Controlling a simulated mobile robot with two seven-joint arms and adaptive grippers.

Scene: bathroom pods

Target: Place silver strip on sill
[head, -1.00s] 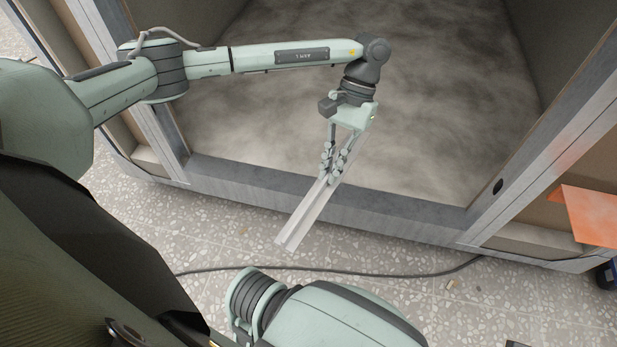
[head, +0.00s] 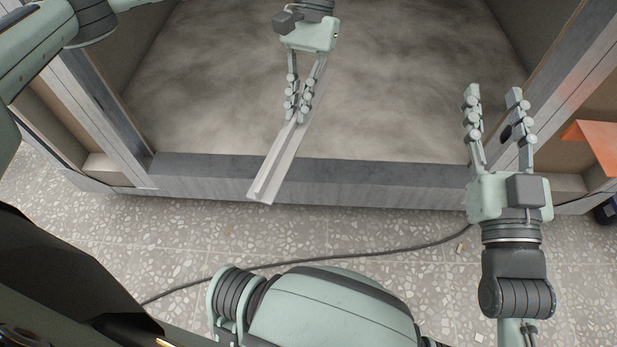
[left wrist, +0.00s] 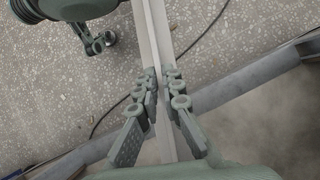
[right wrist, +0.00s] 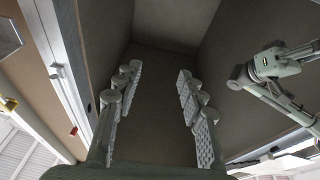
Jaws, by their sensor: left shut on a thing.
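The silver strip (head: 272,173) is a long, thin metal profile. My left gripper (head: 297,112) is shut on it; the strip's near end points down and left in the head view, and its far part shows behind the fingers. In the left wrist view the strip (left wrist: 154,35) runs up between the fingers of the left gripper (left wrist: 164,80). The grey sill (head: 390,176) runs across the pod's front opening, and the strip passes across it in the picture; I cannot tell whether they touch. My right gripper (head: 496,97) is open and empty by the right door post; its spread fingers show in the right wrist view (right wrist: 155,85).
The pod floor (head: 400,80) behind the sill is bare. A dark cable (head: 370,252) lies on the speckled floor in front. An orange panel (head: 597,143) sticks out at the right. Door posts stand at both sides of the opening.

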